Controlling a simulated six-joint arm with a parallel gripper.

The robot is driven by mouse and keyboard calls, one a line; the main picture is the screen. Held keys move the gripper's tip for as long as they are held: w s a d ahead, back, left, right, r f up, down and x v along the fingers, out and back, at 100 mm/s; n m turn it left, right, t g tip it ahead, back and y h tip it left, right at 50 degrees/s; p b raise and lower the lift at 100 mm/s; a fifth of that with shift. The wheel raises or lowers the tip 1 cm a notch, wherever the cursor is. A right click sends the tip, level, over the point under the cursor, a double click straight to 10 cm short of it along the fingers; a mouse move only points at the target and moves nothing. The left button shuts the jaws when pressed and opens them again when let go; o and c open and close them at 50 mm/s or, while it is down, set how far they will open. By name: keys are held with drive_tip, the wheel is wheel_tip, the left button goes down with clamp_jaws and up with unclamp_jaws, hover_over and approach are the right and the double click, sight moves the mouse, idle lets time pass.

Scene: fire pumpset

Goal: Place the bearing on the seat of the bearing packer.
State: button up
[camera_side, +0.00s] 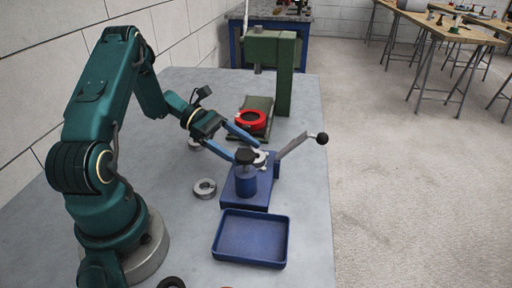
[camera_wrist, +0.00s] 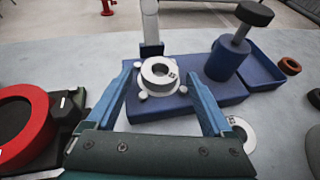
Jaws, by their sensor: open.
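The bearing packer has a blue base (camera_side: 240,196), a blue cylinder with a black knob (camera_side: 245,157) and a lever with a black ball. The bearing (camera_wrist: 160,71), a pale metal ring with a small dark mark, appears on the pale lobed seat (camera_wrist: 159,91) of the packer; whether it lies fully flat is hard to tell. It also shows partly in the side view (camera_side: 260,158). My gripper (camera_side: 247,150) is open, its blue fingers on either side of the bearing with visible gaps in the wrist view (camera_wrist: 162,80).
A blue tray (camera_side: 250,262) stands in front of the packer. A loose grey ring (camera_side: 205,188) lies left of the packer. A green press (camera_side: 284,75) with a red ring (camera_side: 252,121) stands behind. The right table strip is mostly clear.

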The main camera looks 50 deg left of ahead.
drive_tip(key=v, duration=0.5)
drive_tip(key=shift+f, duration=0.1)
wheel_tip(320, 180, up, 7)
drive_tip(key=s+d+m+g+y, duration=0.1)
drive_tip(key=d+m, duration=0.1)
drive_tip(key=d, duration=0.1)
drive_tip(key=s+d+r+m+g+y, duration=0.1)
drive_tip(key=d+m+g, duration=0.1)
drive_tip(key=d+m, duration=0.1)
drive_tip(key=s+d+r+m+g+y, duration=0.1)
drive_tip(key=d+m+g, duration=0.1)
drive_tip(key=d+m, duration=0.1)
drive_tip(key=shift+d+r, duration=0.1)
drive_tip(key=shift+d, duration=0.2)
drive_tip(key=s+d+r+m+t+y, duration=0.1)
drive_tip(key=s+m+y, duration=0.3)
drive_tip(key=m, duration=0.4)
drive_tip(key=s+d+r+m+t+y, duration=0.1)
drive_tip(key=s+d+m+y, duration=0.3)
drive_tip(key=m, duration=0.4)
drive_tip(key=shift+s+t+y, duration=0.25)
drive_tip(key=shift+t+y, duration=0.05)
drive_tip(key=shift+t, duration=0.6)
drive_tip(key=shift+d, duration=0.15)
